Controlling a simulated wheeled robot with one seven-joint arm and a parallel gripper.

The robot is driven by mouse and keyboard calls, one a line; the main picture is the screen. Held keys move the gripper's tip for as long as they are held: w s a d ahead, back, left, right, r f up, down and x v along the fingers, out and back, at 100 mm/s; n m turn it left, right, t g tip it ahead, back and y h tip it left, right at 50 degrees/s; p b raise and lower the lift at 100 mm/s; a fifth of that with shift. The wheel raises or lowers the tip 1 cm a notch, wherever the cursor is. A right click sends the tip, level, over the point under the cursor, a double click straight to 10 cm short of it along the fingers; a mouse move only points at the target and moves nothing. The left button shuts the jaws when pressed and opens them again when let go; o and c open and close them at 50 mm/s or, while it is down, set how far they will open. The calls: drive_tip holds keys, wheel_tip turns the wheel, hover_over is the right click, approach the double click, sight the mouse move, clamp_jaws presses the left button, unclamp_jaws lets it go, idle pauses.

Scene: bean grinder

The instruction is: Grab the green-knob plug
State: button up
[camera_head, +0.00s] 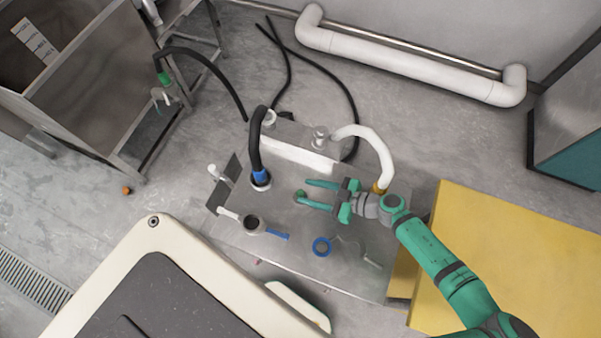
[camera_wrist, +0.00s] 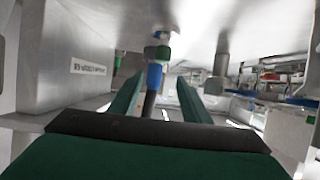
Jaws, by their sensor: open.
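A blue-handled part (camera_head: 277,236) and a blue ring (camera_head: 322,246) lie toward the front. A white box (camera_head: 295,145) and white pipe (camera_head: 375,150) stand behind. A yellow block (camera_head: 500,255) is at right.

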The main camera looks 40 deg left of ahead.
sight(292, 195)
wheel_tip(292, 195, down, 3)
drive_tip(key=shift+r, duration=0.1)
drive_tip(key=shift+x, duration=3.75)
drive_tip(key=shift+s, duration=0.1)
clamp_jaws()
